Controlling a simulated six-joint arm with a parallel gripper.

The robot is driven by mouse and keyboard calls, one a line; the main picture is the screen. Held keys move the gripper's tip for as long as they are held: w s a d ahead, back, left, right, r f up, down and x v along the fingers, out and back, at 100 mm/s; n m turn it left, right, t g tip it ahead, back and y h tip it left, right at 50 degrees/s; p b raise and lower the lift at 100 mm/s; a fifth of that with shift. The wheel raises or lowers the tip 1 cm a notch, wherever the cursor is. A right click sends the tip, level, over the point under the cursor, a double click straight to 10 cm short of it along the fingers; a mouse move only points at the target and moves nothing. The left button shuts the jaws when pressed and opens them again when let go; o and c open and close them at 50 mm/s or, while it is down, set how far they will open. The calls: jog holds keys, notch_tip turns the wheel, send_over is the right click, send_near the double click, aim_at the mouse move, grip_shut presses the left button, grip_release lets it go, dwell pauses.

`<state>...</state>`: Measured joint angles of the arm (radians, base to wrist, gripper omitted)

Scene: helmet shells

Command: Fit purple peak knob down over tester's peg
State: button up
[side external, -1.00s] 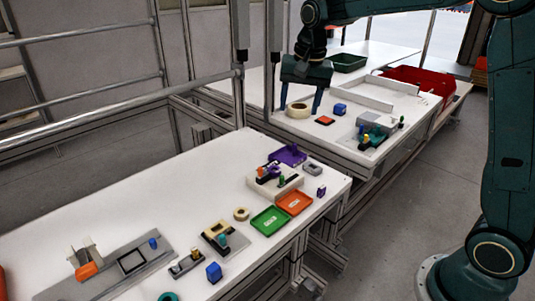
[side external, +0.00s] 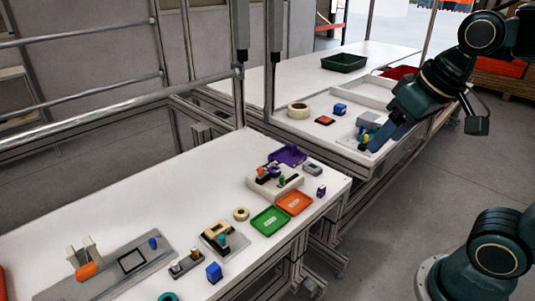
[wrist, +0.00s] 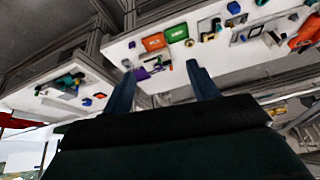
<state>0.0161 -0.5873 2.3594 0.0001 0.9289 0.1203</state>
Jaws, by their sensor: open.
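A small dark purple piece (side external: 321,191), which looks like the knob, stands near the front table's right edge, beside the orange tray. A pale tester block (side external: 290,187) sits at that table's right end, with dark, purple, orange and green parts on top; I cannot single out the peg. My gripper (side external: 376,142) is open and empty, in front of the back table's right part, far from the knob. In the wrist view, its two fingers (wrist: 160,69) are wide apart, with the tables beyond them.
A purple tray (side external: 288,155), an orange tray (side external: 295,203) and a green tray (side external: 270,220) surround the tester. A grey block (side external: 312,168) lies close by. The back table holds a tape roll (side external: 298,110) and a blue block (side external: 340,109). A gap separates the tables.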

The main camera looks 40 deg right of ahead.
jog(key=shift+n+t, duration=0.3)
jog(key=shift+n, duration=0.5)
jog(key=shift+s+a+f, duration=0.1)
jog(key=shift+s+f, duration=0.25)
jog(key=shift+s, duration=0.35)
jog(key=shift+s+a+f, duration=0.1)
jog(key=shift+s+f, duration=0.3)
jog(key=shift+s, duration=0.25)
jog(key=shift+s+f, duration=0.35)
jog(key=shift+s, duration=0.35)
